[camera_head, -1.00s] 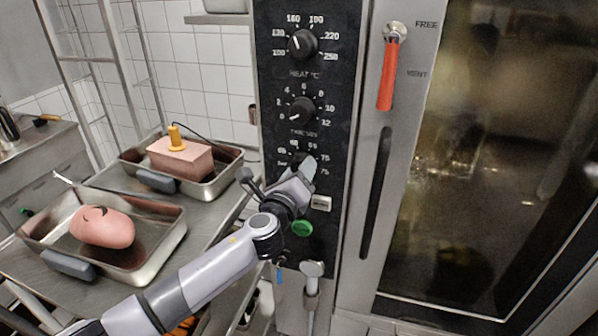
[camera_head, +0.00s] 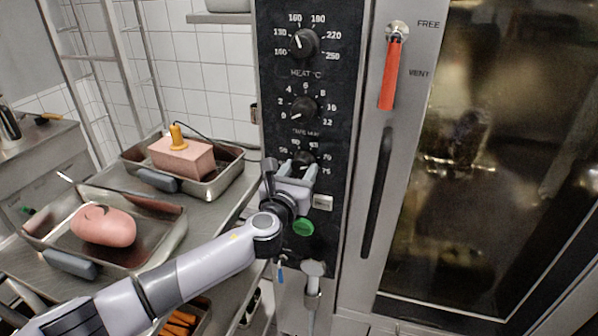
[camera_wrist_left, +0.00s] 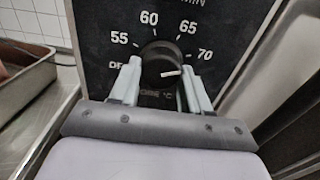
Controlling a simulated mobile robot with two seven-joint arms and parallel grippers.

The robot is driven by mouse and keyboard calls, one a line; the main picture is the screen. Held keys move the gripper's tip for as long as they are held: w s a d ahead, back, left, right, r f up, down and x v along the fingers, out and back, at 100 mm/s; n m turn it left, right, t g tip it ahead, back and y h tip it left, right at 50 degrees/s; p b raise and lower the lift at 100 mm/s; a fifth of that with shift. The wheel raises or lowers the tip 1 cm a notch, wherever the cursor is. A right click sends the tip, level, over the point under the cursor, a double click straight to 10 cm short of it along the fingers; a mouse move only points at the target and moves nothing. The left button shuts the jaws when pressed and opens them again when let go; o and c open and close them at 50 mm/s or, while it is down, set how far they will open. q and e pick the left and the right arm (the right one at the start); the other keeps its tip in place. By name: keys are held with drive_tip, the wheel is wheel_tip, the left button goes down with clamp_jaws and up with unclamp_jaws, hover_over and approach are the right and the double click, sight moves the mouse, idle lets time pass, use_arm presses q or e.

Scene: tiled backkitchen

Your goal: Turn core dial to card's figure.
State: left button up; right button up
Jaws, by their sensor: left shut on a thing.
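The core dial (camera_wrist_left: 160,62) is the lowest black knob on the oven's panel. In the left wrist view its white pointer line points right, a little below the 70 mark, towards a part of the scale hidden by a finger. The marks 55, 60, 65 and 70 show around it. My left gripper (camera_wrist_left: 160,88) is shut on the dial, one finger on each side. In the head view my left gripper (camera_head: 299,172) covers much of the dial. No card with a readable figure shows. My right gripper is not in view.
Above are the time dial (camera_head: 303,108) and the heat dial (camera_head: 304,43). A green button (camera_head: 303,227) and a small white plate (camera_head: 322,202) lie below. Trays with a pink block (camera_head: 183,158) and pink lump (camera_head: 103,226) stand left.

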use_arm(q)
drive_tip(key=shift+w+r, duration=0.1)
drive_tip(key=shift+r, duration=0.3)
drive_tip(key=o, duration=1)
drive_tip(key=shift+w+f, duration=0.1)
drive_tip(key=shift+f, duration=0.15)
drive_tip(key=shift+v, duration=3.6)
